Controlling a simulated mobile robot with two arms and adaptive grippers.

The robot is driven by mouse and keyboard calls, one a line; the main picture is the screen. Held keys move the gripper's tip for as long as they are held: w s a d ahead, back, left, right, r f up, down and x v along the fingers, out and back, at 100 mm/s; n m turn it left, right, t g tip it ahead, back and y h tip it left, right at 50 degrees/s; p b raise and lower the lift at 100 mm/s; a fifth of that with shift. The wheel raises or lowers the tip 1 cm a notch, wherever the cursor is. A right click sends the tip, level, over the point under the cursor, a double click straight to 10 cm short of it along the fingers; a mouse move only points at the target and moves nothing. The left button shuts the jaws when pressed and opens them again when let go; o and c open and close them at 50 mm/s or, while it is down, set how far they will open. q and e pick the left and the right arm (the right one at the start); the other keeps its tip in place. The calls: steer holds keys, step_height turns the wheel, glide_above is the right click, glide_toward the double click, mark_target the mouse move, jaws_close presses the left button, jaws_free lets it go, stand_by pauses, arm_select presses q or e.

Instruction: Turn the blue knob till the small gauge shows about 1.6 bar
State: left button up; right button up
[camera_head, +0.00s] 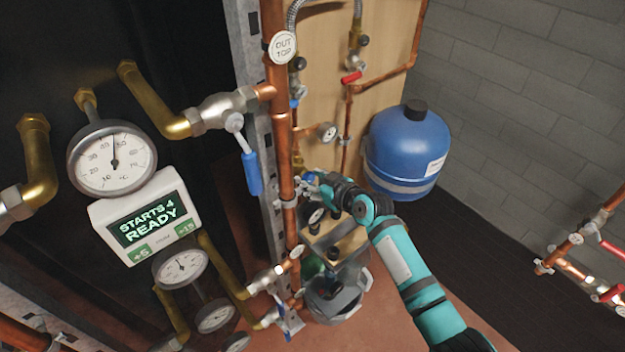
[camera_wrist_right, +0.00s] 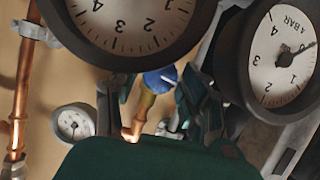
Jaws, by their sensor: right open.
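The blue knob (camera_wrist_right: 160,80) shows in the wrist view on a brass fitting, seen between the fingers of my right gripper (camera_wrist_right: 158,103). The fingers are apart, one on each side of it; I cannot tell if they touch it. In the head view my right gripper (camera_head: 318,182) is at the copper pipework, and the knob is mostly hidden there. The small gauge (camera_head: 326,131) sits on the wooden panel above it. It also shows in the wrist view (camera_wrist_right: 73,122), too small to read. My left gripper is not in view.
Two large gauges are close to the wrist camera, one at the top (camera_wrist_right: 130,18) and one at the right (camera_wrist_right: 280,58). A blue tank (camera_head: 405,150) stands right of the gripper. A vertical copper pipe (camera_head: 283,150) runs to its left.

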steer(key=c, duration=0.9)
steer(key=shift+o, duration=0.2)
steer(key=shift+w+d+f+m+g+y+b, duration=0.1)
steer(key=shift+f+m+g+y+b, duration=0.1)
steer(key=shift+m+y+b, duration=0.3)
steer(key=shift+d+f+m+g+y+b, duration=0.1)
steer(key=shift+m+g+y+b, duration=0.1)
steer(key=shift+m+b, duration=0.45)
steer(key=shift+r+m+y+b, duration=0.2)
steer(key=shift+m+y+b, duration=0.05)
steer(key=shift+y+b, duration=0.1)
steer(key=shift+a+r, duration=0.1)
steer(key=o, duration=0.9)
steer(key=shift+c, duration=0.2)
